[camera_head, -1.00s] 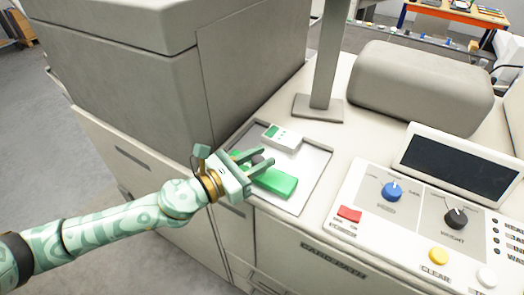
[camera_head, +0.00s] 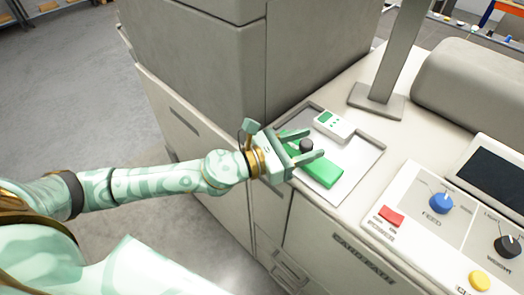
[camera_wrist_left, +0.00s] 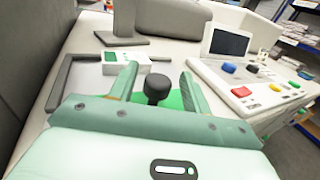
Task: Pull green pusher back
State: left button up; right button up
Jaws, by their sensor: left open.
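The green pusher (camera_head: 322,171) lies in a shallow recessed tray (camera_head: 362,165) on the machine top. It has a black knob (camera_head: 306,145), which shows also in the left wrist view (camera_wrist_left: 157,88). My left gripper (camera_head: 315,145) is open, with its two fingers on either side of the knob. In the left wrist view the knob stands between the fingers, with green surface (camera_wrist_left: 174,99) behind it. I cannot tell whether the fingers touch the knob. The gripper hides part of the pusher. My right gripper is not in view.
A small white device with a green screen (camera_head: 333,126) lies beside the pusher in the tray. A grey post (camera_head: 395,55) stands behind it. A control panel with a red button (camera_head: 391,216) and a blue knob (camera_head: 441,203) is to the right. A tall grey housing (camera_head: 200,60) borders the left.

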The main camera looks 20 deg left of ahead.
pick_arm(q)
jog(key=b+v, duration=0.7)
jog(key=v, duration=0.9)
jog(key=shift+b, duration=0.35)
jog(key=shift+s+a, duration=0.1)
jog(key=shift+a, duration=0.05)
